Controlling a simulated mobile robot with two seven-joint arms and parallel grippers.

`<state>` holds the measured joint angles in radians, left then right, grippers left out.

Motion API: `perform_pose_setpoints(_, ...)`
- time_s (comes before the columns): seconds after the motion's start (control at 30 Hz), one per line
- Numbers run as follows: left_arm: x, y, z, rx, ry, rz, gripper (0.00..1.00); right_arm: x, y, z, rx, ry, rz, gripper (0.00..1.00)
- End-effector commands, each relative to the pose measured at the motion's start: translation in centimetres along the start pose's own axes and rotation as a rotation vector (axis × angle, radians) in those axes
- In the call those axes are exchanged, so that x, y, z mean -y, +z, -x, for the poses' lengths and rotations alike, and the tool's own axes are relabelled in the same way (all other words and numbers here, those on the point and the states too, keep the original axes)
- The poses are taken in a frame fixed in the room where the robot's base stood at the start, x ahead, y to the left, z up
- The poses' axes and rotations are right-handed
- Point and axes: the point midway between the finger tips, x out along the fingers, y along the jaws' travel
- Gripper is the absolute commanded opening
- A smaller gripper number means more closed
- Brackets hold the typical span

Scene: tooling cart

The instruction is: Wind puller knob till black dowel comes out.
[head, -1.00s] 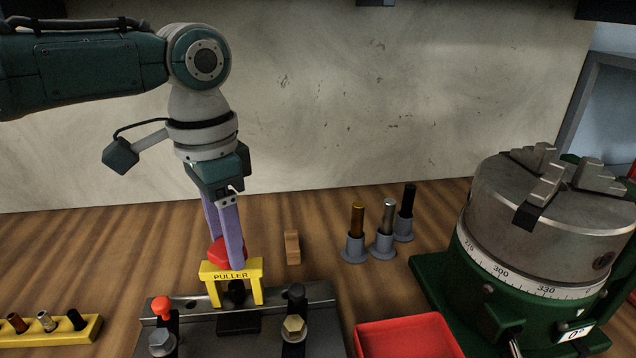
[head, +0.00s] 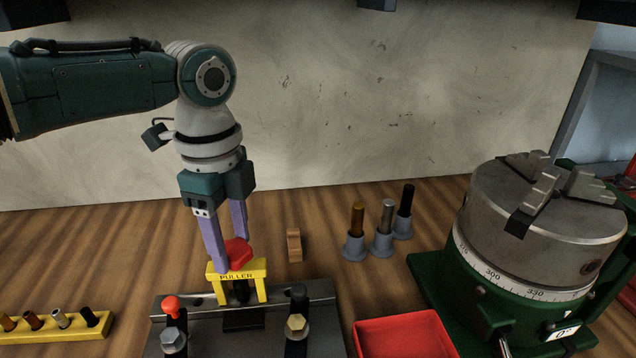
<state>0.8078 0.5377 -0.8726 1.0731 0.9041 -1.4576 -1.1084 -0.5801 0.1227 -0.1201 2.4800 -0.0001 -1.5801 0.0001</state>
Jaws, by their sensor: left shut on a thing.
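The yellow puller (head: 238,276) stands over a grey fixture plate (head: 270,343), with its label facing me. Its red knob (head: 238,252) sits on top. My left gripper (head: 229,262) points down with its purple fingers on either side of the knob and is shut on it. A dark piece (head: 241,291) shows under the puller between its legs; I cannot tell whether it is the dowel or part of the puller. My right gripper is not in view.
A yellow rack (head: 60,328) with several small pins is at the lower left. Three pins in grey holders (head: 381,245) stand behind. A small wooden block (head: 294,245), a red tray (head: 405,338) and a large rotary chuck (head: 545,215) are to the right.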

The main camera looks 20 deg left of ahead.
Motion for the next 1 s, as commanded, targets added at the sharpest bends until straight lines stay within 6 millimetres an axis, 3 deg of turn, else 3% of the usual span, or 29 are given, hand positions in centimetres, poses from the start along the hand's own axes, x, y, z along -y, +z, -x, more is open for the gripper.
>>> perform_pose_setpoints(0.6,0.00,-0.11,0.01,-0.002,0.000,-0.583,0.01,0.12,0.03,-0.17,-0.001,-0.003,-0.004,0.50)
perform_pose_setpoints(1.0,0.01,-0.13,0.05,-0.002,-0.001,-0.864,0.01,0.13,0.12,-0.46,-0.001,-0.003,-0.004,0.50)
